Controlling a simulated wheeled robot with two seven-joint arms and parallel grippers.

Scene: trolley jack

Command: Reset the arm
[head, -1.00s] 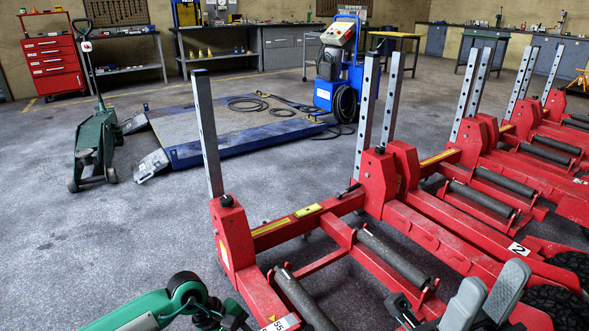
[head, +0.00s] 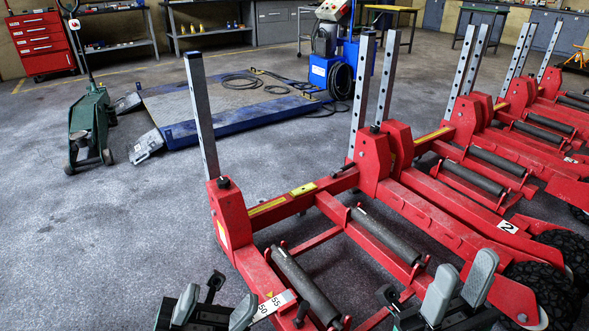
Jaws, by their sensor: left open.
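My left gripper (head: 213,308) is at the bottom edge, left of centre, with its two grey fingers apart and nothing between them. It is in front of the nearest red roller frame. My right gripper (head: 463,284) is at the bottom right, over the red frames. Its two grey fingers stand up with a narrow gap and no object shows between them. A green trolley jack (head: 91,125) with an upright handle (head: 77,45) stands on the floor at the far left, well away from both grippers. Which arm the task means cannot be told.
Red wheel frames (head: 232,217) with black rollers (head: 303,284) and upright perforated posts (head: 202,115) fill the right side. A blue-edged platform (head: 215,112) lies behind. A red tool cabinet (head: 41,44) and workbenches line the wall. The grey floor at left is clear.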

